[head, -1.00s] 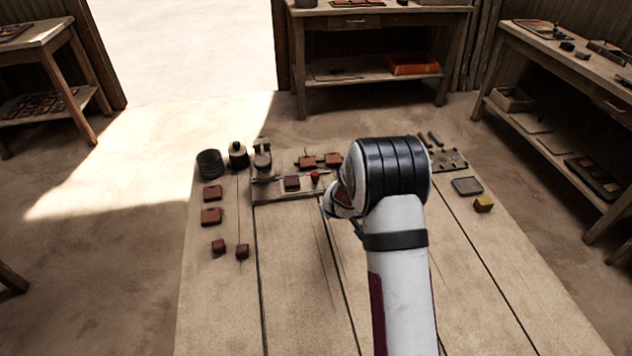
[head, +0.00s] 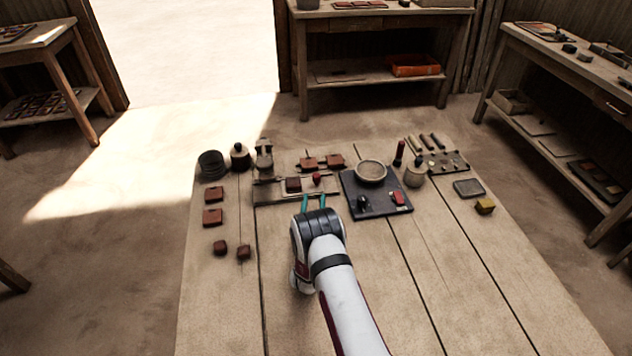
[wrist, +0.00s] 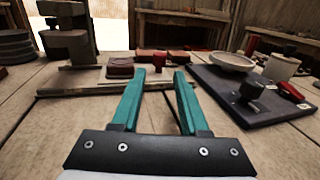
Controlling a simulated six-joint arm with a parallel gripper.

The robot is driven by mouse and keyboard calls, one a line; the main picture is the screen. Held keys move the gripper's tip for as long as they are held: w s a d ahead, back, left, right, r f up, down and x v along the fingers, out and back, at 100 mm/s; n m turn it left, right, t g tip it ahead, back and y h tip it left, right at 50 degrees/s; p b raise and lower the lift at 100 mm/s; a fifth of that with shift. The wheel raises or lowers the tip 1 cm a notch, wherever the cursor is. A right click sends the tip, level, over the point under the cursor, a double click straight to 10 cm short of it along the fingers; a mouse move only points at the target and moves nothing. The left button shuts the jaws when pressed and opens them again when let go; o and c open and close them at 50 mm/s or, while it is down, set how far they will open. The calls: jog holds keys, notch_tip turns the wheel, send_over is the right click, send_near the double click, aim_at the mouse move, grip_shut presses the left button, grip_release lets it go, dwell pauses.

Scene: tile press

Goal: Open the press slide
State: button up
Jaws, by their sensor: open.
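The press (head: 264,155) stands at the back left of the table, a grey upright frame; it also shows at the upper left of the wrist view (wrist: 72,38). A red knob (head: 316,177) stands on the base, beside a dark reddish-brown block (head: 293,184). In the wrist view the knob (wrist: 159,61) appears just beyond and between my fingertips. My gripper (head: 314,197) has teal fingers, open and empty, at the front edge of the base. I cannot tell whether the fingertips touch it.
To the right is a dark board (head: 378,213) with a round pale dish (head: 371,172), a black knob and a red piece. Reddish tiles (head: 213,217) lie at left. The front of the table is mostly bare.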

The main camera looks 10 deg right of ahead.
aim_at(317, 179)
jog(key=x, duration=0.8)
jog(key=shift+w, duration=0.1)
grip_shut()
dwell(1.1)
